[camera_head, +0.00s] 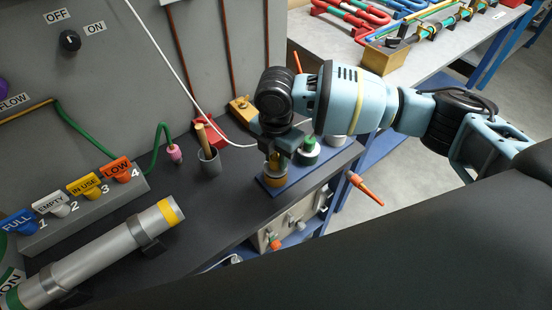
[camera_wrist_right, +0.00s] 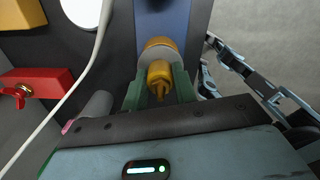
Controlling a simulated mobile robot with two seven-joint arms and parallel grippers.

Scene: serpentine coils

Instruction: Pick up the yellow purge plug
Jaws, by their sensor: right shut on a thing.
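The yellow purge plug (camera_head: 274,162) stands upright at the near left end of a blue tray (camera_head: 301,177) on the dark bench. My right gripper (camera_head: 279,150) comes down over it from above and is shut on its upper part. In the right wrist view the yellow plug (camera_wrist_right: 160,74) sits between the two green-grey fingers (camera_wrist_right: 160,88), with a pale collar and a wider yellow part beyond it. The plug appears to be still at the tray; I cannot tell whether there is a gap below it. My left gripper is not in view.
A green-topped piece (camera_head: 309,144) and a white piece (camera_head: 335,139) stand on the tray beside my gripper. A grey cup (camera_head: 209,163) and a grey cylinder (camera_head: 100,258) are to the left. A white cable (camera_head: 180,75) hangs near the gripper. An orange-tipped tool (camera_head: 364,188) sticks out past the bench edge.

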